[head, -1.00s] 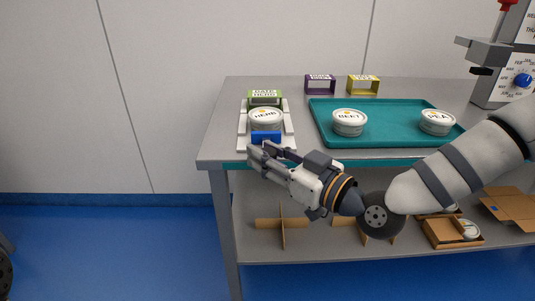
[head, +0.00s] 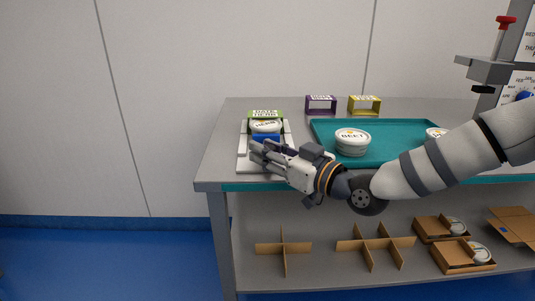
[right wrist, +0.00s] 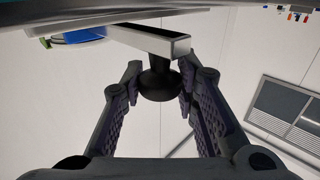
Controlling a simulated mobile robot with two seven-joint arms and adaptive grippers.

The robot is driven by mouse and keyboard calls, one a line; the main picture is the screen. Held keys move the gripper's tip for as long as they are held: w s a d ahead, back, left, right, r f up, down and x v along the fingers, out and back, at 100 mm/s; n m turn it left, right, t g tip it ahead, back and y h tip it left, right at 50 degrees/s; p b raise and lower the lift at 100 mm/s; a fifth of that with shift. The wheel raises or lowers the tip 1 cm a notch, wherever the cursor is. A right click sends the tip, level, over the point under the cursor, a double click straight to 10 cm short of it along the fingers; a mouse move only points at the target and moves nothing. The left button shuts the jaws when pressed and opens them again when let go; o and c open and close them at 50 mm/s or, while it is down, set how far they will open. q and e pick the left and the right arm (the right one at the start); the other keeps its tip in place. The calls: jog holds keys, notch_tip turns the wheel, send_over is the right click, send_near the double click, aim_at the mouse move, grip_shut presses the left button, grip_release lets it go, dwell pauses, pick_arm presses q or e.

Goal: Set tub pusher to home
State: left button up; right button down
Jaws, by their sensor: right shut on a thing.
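The tub pusher is a blue block (head: 265,139) in a white tub carrier (head: 245,165) at the table's left end. In the right wrist view its grey bar (right wrist: 150,40) ends in a black knob (right wrist: 160,82). A white herb tub (head: 266,127) stands right behind the blue block, close to the green label frame (head: 265,114) at the carrier's far end. My right gripper (head: 258,153) is at the carrier's near part. Its fingers are shut on the knob, one on each side. My left gripper is not in view.
A teal tray (head: 320,145) with a beet tub (head: 352,142) and another tub (head: 436,133) lies right of the carrier, behind my right arm. Purple (head: 321,105) and yellow (head: 365,105) frames stand at the back. Cardboard dividers (head: 375,245) and boxes fill the lower shelf.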

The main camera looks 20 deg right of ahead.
jog(key=c, duration=1.2)
grip_release()
jog(key=v, duration=1.2)
jog(key=shift+c, duration=0.2)
